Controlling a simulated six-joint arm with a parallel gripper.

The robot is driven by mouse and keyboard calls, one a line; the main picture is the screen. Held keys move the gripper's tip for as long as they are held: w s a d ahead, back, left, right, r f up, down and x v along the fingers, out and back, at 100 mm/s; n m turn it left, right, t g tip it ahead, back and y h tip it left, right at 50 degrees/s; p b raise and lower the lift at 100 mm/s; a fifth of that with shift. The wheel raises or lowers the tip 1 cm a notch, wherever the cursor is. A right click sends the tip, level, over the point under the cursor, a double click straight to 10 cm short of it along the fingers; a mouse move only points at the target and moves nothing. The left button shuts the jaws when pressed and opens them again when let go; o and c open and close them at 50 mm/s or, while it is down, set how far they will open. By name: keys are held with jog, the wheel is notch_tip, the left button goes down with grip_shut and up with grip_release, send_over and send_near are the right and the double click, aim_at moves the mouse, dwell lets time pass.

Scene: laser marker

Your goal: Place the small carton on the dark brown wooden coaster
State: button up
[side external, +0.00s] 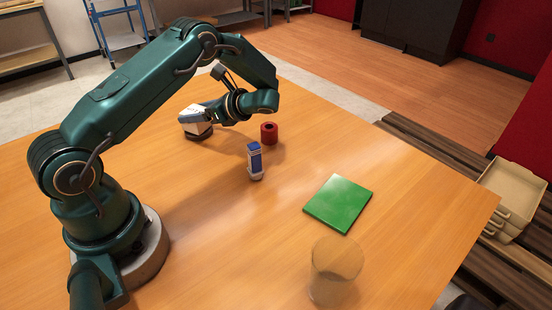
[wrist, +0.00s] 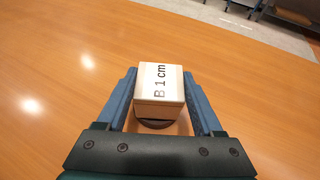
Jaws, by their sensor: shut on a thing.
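The small carton (wrist: 160,90) is a pale box with a white top marked "B 1 cm". My gripper (wrist: 159,74) is shut on it, with one blue finger on each side. The dark brown round coaster (wrist: 155,124) shows just below the carton's near edge, mostly hidden by it. In the side view the carton (side external: 194,113) is at my gripper, at the far left of the table, and the coaster (side external: 199,134) shows as a dark rim directly under it. I cannot tell whether the carton touches the coaster.
A red cylinder (side external: 269,133) and a blue and white item (side external: 255,161) stand to the right of my gripper. A green square (side external: 338,203) and a clear cup (side external: 335,271) are farther right. Beige trays (side external: 512,192) sit beyond the table's right edge. The table left of the coaster is clear.

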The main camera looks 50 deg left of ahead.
jog(key=shift+f, duration=0.2)
jog(key=o, duration=1.4)
jog(key=shift+r, duration=0.25)
jog(key=v, duration=1.1)
jog(key=s+d+r+n+t+h, duration=0.3)
jog(key=s+d+n+t+h, duration=0.2)
jog(key=s+d+n+h, duration=0.1)
jog(key=s+d+r+n+t+h, duration=0.4)
jog(key=s+d+n+t+h, duration=0.1)
jog(key=d, duration=0.5)
jog(key=s+n+h, duration=0.1)
jog(key=s+n, duration=0.1)
jog(key=s, duration=0.1)
jog(key=shift+d+r+t, duration=0.3)
jog(key=shift+r, duration=0.05)
